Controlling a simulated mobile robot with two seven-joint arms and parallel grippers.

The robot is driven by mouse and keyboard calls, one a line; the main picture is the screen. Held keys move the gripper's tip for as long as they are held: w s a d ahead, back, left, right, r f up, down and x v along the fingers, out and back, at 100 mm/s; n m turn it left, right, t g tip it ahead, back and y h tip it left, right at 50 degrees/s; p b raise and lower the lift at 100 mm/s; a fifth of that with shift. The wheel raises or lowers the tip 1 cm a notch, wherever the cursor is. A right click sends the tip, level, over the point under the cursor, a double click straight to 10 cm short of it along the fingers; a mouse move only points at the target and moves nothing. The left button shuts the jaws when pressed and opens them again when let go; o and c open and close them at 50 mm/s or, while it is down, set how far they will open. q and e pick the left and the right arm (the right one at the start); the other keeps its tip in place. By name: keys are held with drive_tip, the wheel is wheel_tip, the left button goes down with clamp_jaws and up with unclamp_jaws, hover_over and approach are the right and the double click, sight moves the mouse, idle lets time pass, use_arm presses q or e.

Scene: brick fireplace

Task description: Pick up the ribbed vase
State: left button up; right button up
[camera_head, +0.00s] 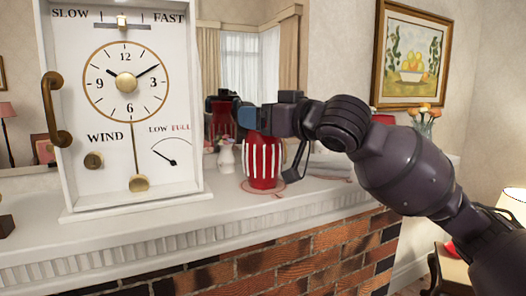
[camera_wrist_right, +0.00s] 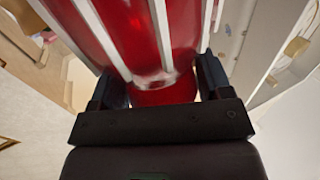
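The ribbed vase (camera_head: 263,163) is red with white vertical ribs and appears upright on the mantel, over a round ring mark. I cannot tell whether its base touches the mantel. My right gripper (camera_head: 266,120) is at its top in the head view, with the arm coming in from the right. In the right wrist view the vase (camera_wrist_right: 130,32) fills the space between the two dark fingers of my right gripper (camera_wrist_right: 163,85). Contact on both sides is not clear. My left gripper is not in view.
A large white clock box (camera_head: 122,165) stands left of the vase. A small white vase (camera_head: 226,158) is close behind it, before a mirror. The white mantel (camera_head: 180,228) tops a brick fireplace. An orange flower bunch (camera_head: 424,113) is behind my right arm.

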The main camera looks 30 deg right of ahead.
drive_tip(key=c, duration=0.9)
drive_tip(key=shift+c, duration=0.9)
drive_tip(key=shift+r, duration=0.15)
